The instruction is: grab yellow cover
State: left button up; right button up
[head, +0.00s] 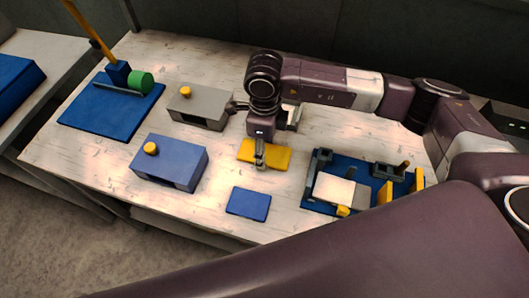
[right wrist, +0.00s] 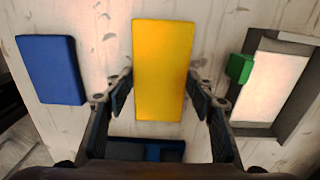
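The yellow cover (head: 277,157) is a flat rectangular block lying on the pale wooden table, near its middle. In the right wrist view the yellow cover (right wrist: 160,70) lies straight ahead, its length running away from the gripper. My right gripper (head: 260,160) is above the cover and partly hides it in the head view. In the right wrist view the right gripper (right wrist: 160,93) is open, with one finger on each side of the cover and visible gaps. I cannot tell how high the fingertips are. My left gripper is not in view.
A blue plate (head: 248,201) lies just in front of the cover. A blue box (head: 168,162) and a grey box (head: 199,107), each with a yellow knob, stand to the left. A blue fixture (head: 319,206) with a pale panel stands right. A blue base (head: 105,113) is far left.

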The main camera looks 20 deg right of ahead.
jog(key=c, duration=0.4)
jog(key=shift+o, duration=0.2)
jog(key=shift+r, duration=0.15)
